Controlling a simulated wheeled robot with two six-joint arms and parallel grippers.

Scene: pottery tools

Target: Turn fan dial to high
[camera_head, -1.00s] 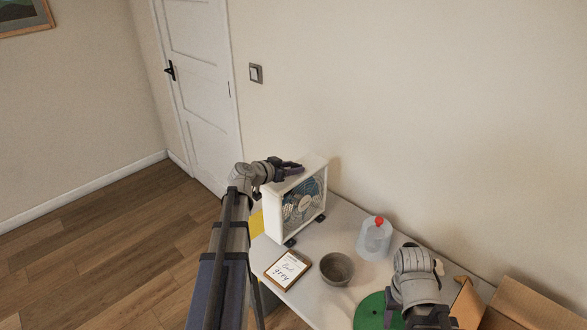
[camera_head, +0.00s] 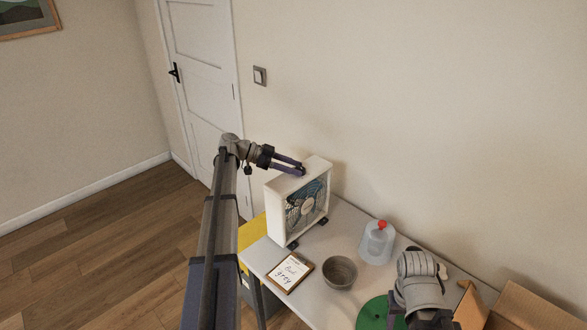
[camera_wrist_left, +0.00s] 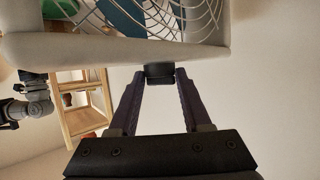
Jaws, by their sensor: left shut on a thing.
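The white box fan (camera_head: 283,213) with a round wire grille (camera_head: 305,203) stands upright on the table. Its black dial (camera_wrist_left: 158,73) sits on the top edge of the casing. My left gripper (camera_head: 301,170) reaches in from the left over the fan's top. In the left wrist view its two purple fingers (camera_wrist_left: 159,88) close in on either side of the dial and are shut on it. The dial's markings and setting cannot be read. Of my right arm only the wrist part shows at the lower right; its fingers are hidden.
A framed note (camera_head: 290,272), a grey bowl (camera_head: 339,273), a clear jug with a red cap (camera_head: 377,243) and a green disc (camera_head: 371,315) are on the table (camera_head: 341,220). A cardboard box (camera_head: 520,308) is at the right. The wall is close behind the fan.

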